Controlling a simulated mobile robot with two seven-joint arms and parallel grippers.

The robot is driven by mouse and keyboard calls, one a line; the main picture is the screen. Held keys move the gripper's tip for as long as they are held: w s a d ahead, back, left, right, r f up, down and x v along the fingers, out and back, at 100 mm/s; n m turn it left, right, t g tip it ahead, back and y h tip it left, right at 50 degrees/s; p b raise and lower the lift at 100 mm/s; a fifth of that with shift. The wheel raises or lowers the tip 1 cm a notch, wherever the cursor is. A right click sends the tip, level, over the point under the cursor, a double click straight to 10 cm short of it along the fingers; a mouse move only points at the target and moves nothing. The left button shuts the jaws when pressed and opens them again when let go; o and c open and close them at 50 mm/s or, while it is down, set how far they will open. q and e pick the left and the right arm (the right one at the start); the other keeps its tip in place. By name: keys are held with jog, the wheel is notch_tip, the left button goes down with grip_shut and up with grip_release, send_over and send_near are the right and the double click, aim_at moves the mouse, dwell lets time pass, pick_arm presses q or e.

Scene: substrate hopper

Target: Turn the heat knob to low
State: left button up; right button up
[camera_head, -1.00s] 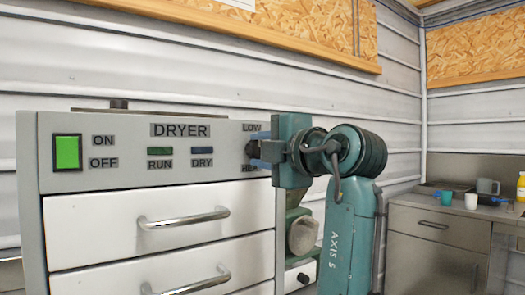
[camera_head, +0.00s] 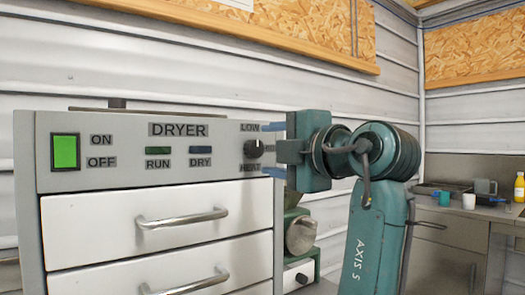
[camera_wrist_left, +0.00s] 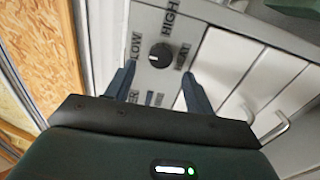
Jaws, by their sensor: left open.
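The heat knob (camera_head: 254,149) is a round black dial on the right end of the grey dryer panel, with LOW above it and HEAT below it. In the left wrist view the knob (camera_wrist_left: 160,55) lies between the fingertips, with LOW, HIGH and HEAT printed around it. A pale mark shows on it, but I cannot tell its exact setting. My left gripper (camera_head: 273,150) is open, one blue finger above the other, just right of the knob and apart from it. The gripper also shows in the wrist view (camera_wrist_left: 157,85). My right gripper is out of view.
The dryer (camera_head: 120,150) has a green switch (camera_head: 65,152), RUN and DRY indicators, and white drawers with protruding metal handles (camera_head: 182,218) below. A counter (camera_head: 440,209) with cups and a yellow bottle (camera_head: 519,187) stands at the right.

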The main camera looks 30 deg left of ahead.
pick_arm(q)
jog(key=v, duration=0.9)
